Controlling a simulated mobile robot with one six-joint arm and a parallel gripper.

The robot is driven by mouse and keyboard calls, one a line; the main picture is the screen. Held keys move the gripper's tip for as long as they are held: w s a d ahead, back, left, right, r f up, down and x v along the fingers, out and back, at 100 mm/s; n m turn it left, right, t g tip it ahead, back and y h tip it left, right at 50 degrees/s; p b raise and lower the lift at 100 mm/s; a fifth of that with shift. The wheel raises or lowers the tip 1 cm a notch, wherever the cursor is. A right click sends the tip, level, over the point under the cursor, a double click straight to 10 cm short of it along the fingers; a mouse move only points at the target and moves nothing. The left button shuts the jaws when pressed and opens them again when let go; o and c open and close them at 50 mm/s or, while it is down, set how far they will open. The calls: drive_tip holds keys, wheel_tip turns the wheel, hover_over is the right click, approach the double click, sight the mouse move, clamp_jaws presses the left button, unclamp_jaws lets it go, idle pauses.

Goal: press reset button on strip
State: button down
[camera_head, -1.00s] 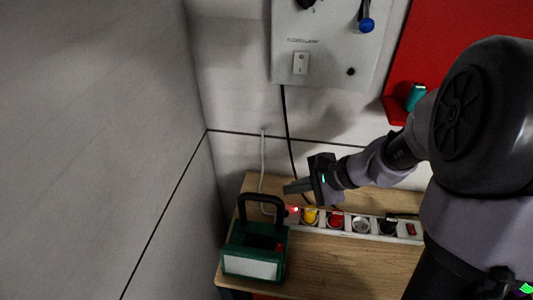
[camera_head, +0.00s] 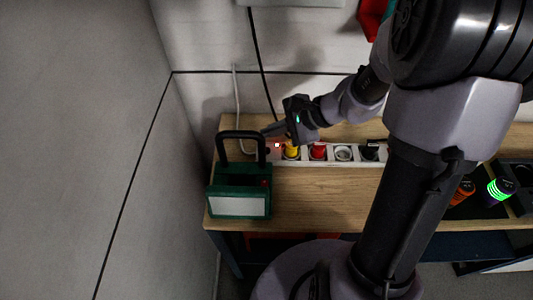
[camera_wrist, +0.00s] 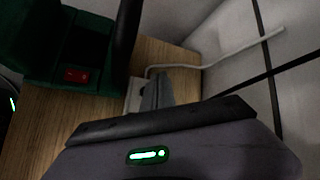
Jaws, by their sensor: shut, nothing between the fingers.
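The white power strip (camera_head: 343,154) lies along the back of the wooden bench, with yellow, red and black plugs in it. A small red light (camera_head: 277,145) glows at its left end; I cannot make out the button's shape. My gripper (camera_head: 268,132) is shut and empty, its tips just above and behind that left end. Whether they touch the strip cannot be told. In the wrist view the shut fingers (camera_wrist: 156,93) overlap the strip's white end (camera_wrist: 134,95), and the button is hidden.
A green box with a black handle (camera_head: 240,206) stands just left of the strip, close to my gripper; its red switch (camera_wrist: 76,75) shows in the wrist view. A white cable (camera_wrist: 225,58) runs to the wall. The bench top (camera_head: 320,195) in front of the strip is clear.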

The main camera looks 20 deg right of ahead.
sight(270, 151)
wheel_tip(270, 151, down, 4)
drive_tip(key=b, duration=0.3)
drive_tip(key=shift+f, duration=0.1)
idle(1.7)
drive_tip(key=shift+f+b, duration=0.3)
drive_tip(key=shift+b, duration=0.25)
drive_tip(key=shift+f+b, duration=0.4)
drive_tip(key=shift+b, duration=0.05)
idle(0.4)
drive_tip(key=shift+r, duration=0.15)
drive_tip(key=shift+r+p, duration=0.55)
drive_tip(key=shift+r, duration=0.1)
wheel_tip(270, 151, up, 5)
drive_tip(key=p, duration=0.4)
drive_tip(key=shift+r, duration=0.1)
